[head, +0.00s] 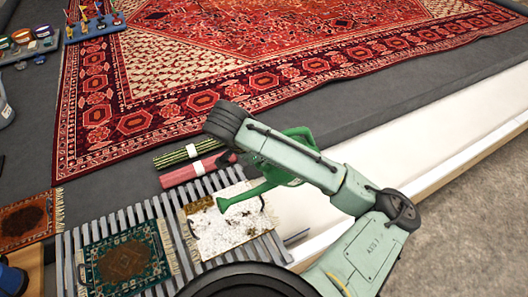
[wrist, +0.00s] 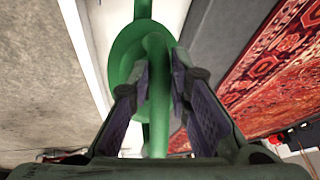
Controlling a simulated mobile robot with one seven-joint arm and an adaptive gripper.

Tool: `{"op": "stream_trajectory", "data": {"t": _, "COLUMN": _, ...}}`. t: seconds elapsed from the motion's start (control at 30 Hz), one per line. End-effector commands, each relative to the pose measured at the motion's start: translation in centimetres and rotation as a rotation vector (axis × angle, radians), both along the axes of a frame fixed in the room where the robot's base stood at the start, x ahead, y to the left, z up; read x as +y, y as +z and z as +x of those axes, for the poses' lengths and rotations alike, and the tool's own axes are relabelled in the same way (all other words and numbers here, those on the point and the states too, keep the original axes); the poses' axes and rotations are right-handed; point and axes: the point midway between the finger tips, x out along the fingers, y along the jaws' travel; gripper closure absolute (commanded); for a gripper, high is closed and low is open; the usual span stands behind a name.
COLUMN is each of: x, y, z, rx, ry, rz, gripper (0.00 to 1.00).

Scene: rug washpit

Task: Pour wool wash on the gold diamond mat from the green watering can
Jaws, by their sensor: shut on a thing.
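The green watering can (head: 262,187) is in the air, partly hidden behind my arm in the head view. Its spout points left and slightly down, with the tip over a pale, fringed mat (head: 232,232). This mat is mostly white with gold-brown patches; I cannot make out a diamond on it. I see no liquid leaving the spout. In the wrist view my gripper (wrist: 157,88) is shut on the can's green handle (wrist: 156,118), between its two pads. The can's body (wrist: 128,55) is beyond the fingers.
The pale mat and a green mat (head: 125,259) lie on a grey slatted rack (head: 163,206). A rust-brown mat (head: 27,222) is at the left. A green-striped roll (head: 188,153) and a pink roll (head: 193,171) lie behind the rack. A large red rug (head: 240,50) covers the back.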

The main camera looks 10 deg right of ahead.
Motion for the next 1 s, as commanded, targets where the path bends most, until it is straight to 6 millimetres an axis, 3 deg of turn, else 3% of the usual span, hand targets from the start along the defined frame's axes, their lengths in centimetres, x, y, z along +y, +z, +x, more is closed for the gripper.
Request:
{"op": "stream_trajectory", "data": {"t": 0.73, "x": 4.1, "y": 0.2, "z": -1.3, "rx": -0.003, "ry": 0.001, "rz": -0.002, "gripper": 1.0}}
{"op": "stream_trajectory", "data": {"t": 1.0, "x": 4.5, "y": 0.0, "z": 0.2, "rx": -0.004, "ry": -0.001, "rz": -0.003, "gripper": 1.0}}
